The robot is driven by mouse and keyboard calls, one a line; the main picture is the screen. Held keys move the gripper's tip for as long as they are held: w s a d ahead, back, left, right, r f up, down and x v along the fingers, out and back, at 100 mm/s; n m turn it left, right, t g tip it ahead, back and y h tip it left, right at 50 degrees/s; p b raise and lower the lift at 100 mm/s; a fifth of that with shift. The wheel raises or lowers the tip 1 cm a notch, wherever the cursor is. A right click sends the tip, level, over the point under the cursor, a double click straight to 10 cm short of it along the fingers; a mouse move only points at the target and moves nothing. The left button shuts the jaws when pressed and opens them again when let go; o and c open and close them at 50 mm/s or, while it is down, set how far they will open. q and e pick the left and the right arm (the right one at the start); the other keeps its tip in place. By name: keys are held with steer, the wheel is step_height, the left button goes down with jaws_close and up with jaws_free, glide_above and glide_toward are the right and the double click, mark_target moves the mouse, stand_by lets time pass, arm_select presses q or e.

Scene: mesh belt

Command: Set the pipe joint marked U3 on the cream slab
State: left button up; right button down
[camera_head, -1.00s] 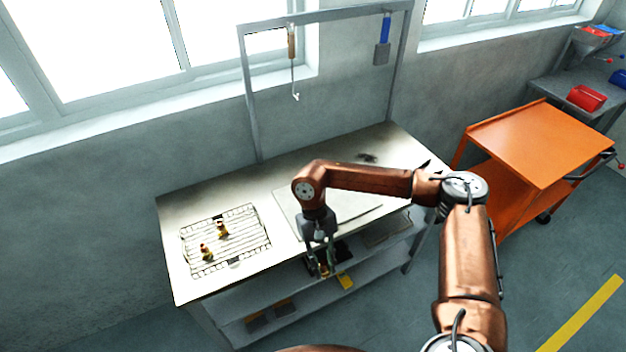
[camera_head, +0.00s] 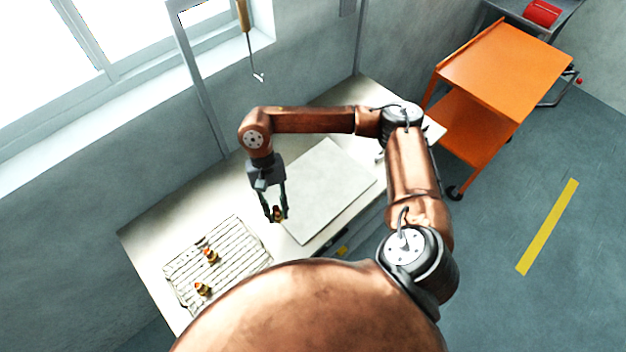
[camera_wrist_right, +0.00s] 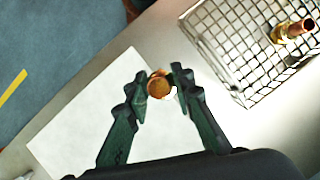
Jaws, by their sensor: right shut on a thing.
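My right gripper (camera_head: 276,212) is shut on a small brass-coloured pipe joint (camera_head: 278,214); its round end (camera_wrist_right: 159,86) shows between the fingertips (camera_wrist_right: 158,90) in the wrist view. The gripper points down near the left edge of the pale cream slab (camera_head: 328,185). In the wrist view the joint overlaps the edge of the slab (camera_wrist_right: 85,135); its height above it is hard to tell. Two similar joints stand on the wire mesh belt, one farther back (camera_head: 210,256) and one nearer (camera_head: 202,289). One joint also shows in the wrist view (camera_wrist_right: 292,30). No U3 mark is readable. My left gripper is out of view.
The mesh belt (camera_head: 238,232) lies on the bench (camera_head: 150,235) left of the slab. The slab's visible top is bare. A hook tool (camera_head: 250,50) hangs from a frame behind the bench. An orange cart (camera_head: 500,65) stands at the right.

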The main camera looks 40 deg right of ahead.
steer(key=s+a+r+m+t+y+p, duration=0.1)
steer(key=a+r+m+t+p, duration=0.2)
steer(key=m, duration=0.9)
steer(key=s+r+m+t+p, duration=0.25)
steer(key=m+t+p, duration=0.2)
steer(key=m, duration=0.75)
steer(key=w+d+f+p, duration=0.1)
steer(key=w+d+f, duration=0.1)
steer(key=d, duration=0.1)
steer(key=w+d+f+p, duration=0.1)
steer(key=w+d+f, duration=0.2)
steer(key=d, duration=0.1)
steer(key=w+d+f+p, duration=0.1)
steer(key=w+d+f, duration=0.1)
steer(key=d+f, duration=0.1)
steer(key=shift+w+d+f, duration=0.2)
steer(key=shift+w+d, duration=0.05)
steer(key=shift+d, duration=0.25)
steer(key=shift+w+d+f, duration=0.1)
steer(key=shift+d+f, duration=0.05)
steer(key=shift+f, duration=0.1)
steer(key=f, duration=0.1)
steer(key=f+p, duration=0.1)
steer(key=shift+w+d+f, duration=0.1)
steer(key=shift+d+f, duration=0.1)
steer(key=shift+f, duration=0.2)
steer(key=shift+f+t+p, duration=0.25)
steer(key=shift+f+p, duration=0.05)
steer(key=shift+f, duration=0.1)
